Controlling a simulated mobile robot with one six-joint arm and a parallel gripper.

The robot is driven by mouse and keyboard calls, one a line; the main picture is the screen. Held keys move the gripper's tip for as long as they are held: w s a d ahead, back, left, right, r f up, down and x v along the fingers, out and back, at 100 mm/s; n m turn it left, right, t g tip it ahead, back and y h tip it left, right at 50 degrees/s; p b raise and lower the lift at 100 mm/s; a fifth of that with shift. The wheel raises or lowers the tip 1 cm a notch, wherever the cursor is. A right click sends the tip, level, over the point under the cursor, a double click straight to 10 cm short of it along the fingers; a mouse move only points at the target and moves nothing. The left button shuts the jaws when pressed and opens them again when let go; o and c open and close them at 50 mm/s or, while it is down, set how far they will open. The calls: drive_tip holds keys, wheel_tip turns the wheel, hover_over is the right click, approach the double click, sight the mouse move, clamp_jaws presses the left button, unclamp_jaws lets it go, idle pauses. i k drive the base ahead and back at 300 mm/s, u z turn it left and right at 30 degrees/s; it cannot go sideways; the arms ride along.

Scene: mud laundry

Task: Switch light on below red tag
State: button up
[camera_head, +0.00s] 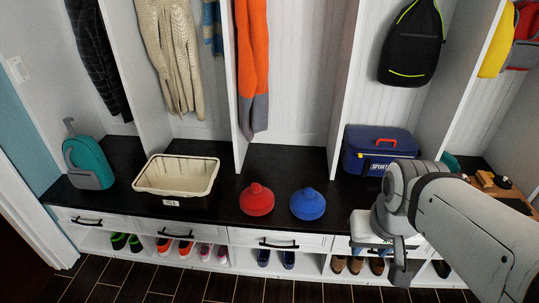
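A small pale plate (18,69), which looks like a light switch, is on the white wall at the upper left. It is too small to tell its position or whether it is on. I can make out no red tag or lamp near it. My gripper (400,271) hangs at the lower right in front of the bench, far from the plate. It points down and is seen from behind and side-on, so its finger gap is hidden. I see nothing held in it.
A black bench (275,172) holds a teal bag (88,163), a cream basket (177,176), red (257,200) and blue (308,204) rounded objects, and a blue sports bag (378,152). Shoes fill cubbies below. The dark floor (150,285) in front looks clear.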

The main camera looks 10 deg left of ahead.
sight(19, 66)
drive_tip(key=k, duration=0.4)
drive_tip(key=u, duration=0.4)
drive_tip(key=i, duration=0.4)
drive_tip(key=u, duration=0.8)
drive_tip(key=i, duration=1.5)
drive_tip(key=u, duration=2.3)
drive_tip(key=i, duration=0.75)
drive_tip(key=z, duration=0.1)
